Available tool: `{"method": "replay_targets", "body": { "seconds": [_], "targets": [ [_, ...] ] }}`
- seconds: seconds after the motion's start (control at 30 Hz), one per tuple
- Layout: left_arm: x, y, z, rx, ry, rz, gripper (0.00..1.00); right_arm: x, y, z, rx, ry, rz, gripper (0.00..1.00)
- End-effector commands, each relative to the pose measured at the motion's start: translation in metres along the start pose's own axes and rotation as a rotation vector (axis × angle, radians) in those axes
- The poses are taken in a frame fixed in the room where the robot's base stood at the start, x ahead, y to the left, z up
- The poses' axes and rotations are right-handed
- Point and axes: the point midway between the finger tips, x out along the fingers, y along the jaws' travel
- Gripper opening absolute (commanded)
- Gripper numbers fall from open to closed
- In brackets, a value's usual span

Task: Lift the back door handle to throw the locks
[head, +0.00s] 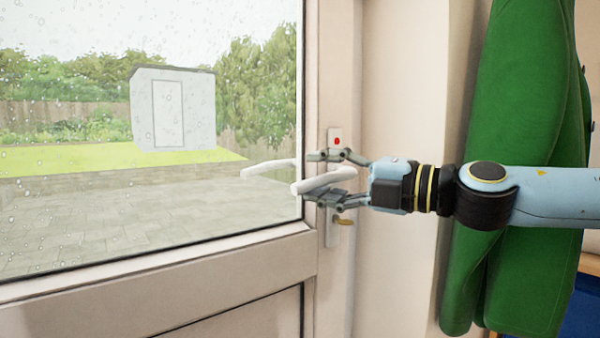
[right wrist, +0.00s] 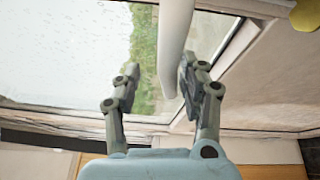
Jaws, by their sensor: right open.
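The back door's white lever handle (head: 318,182) sticks out from its plate on the door's right stile, roughly level with its free end to the left. My right gripper (head: 322,176) comes in from the right and is open, one finger above the lever and one below. In the right wrist view the lever (right wrist: 174,45) runs between the open fingers of the gripper (right wrist: 157,88), close to the right-hand finger. Whether that finger touches it I cannot tell. The plate (head: 334,233) has a red mark at its top. My left gripper is out of view.
A brass-coloured key (head: 344,221) sits in the plate below the lever. A second white lever shape (head: 268,168) shows at the glass, perhaps a reflection. A green coat (head: 520,130) hangs at right, behind my right arm. The wet glass pane (head: 100,215) fills the left.

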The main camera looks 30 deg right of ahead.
Motion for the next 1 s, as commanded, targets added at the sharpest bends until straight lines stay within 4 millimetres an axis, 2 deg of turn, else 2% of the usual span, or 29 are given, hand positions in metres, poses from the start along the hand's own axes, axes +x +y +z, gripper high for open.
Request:
{"method": "replay_targets", "body": {
  "seconds": [0.33,0.67,1.0],
  "targets": [
    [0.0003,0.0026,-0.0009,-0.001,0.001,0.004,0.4,-0.0007,0.0003,-0.0007,-0.001,-0.004,0.0,0.42],
    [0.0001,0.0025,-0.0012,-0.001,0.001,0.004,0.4,-0.0006,0.0002,-0.0003,0.0,-0.004,0.0,0.0],
    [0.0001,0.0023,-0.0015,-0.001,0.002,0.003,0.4,-0.0005,0.0002,-0.0004,0.0,-0.004,0.0,0.0]
  ]
}}
